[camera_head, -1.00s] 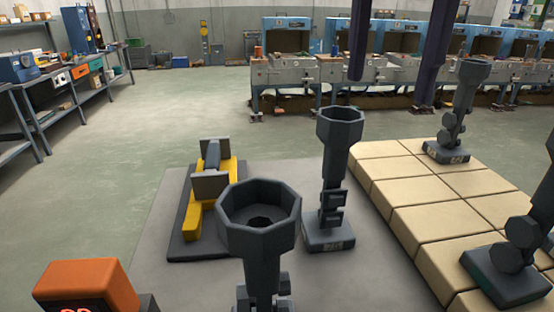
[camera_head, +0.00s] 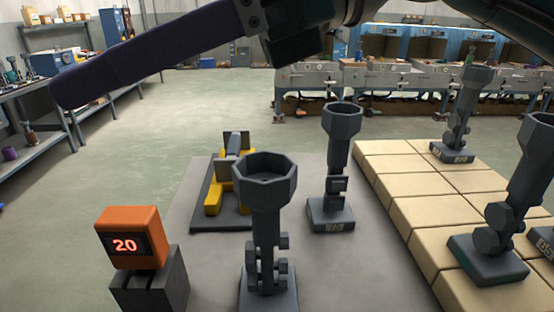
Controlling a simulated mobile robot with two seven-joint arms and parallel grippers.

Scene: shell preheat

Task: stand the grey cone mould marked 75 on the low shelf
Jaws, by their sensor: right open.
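Several grey cone moulds stand upright, each with an eight-sided cup on a stem and square base. The middle mould (camera_head: 337,165) stands on the grey mat, and its base label appears to read 75. A nearer mould (camera_head: 265,205) stands left of it; I cannot read a mark there. Two more, a far mould (camera_head: 463,115) and a right mould (camera_head: 510,205), stand on tan blocks. My right gripper (camera_head: 150,58) crosses the upper left, well above the moulds and apart from them. It is open and empty, with one long purple finger clearly visible. My left gripper is out of view.
An orange display (camera_head: 128,238) reading 20 stands on a dark block at the front left. A yellow and grey fixture (camera_head: 220,190) lies on a dark plate. The tan block platform (camera_head: 425,215) fills the right. A metal rack (camera_head: 50,135) with a lower shelf stands at the left.

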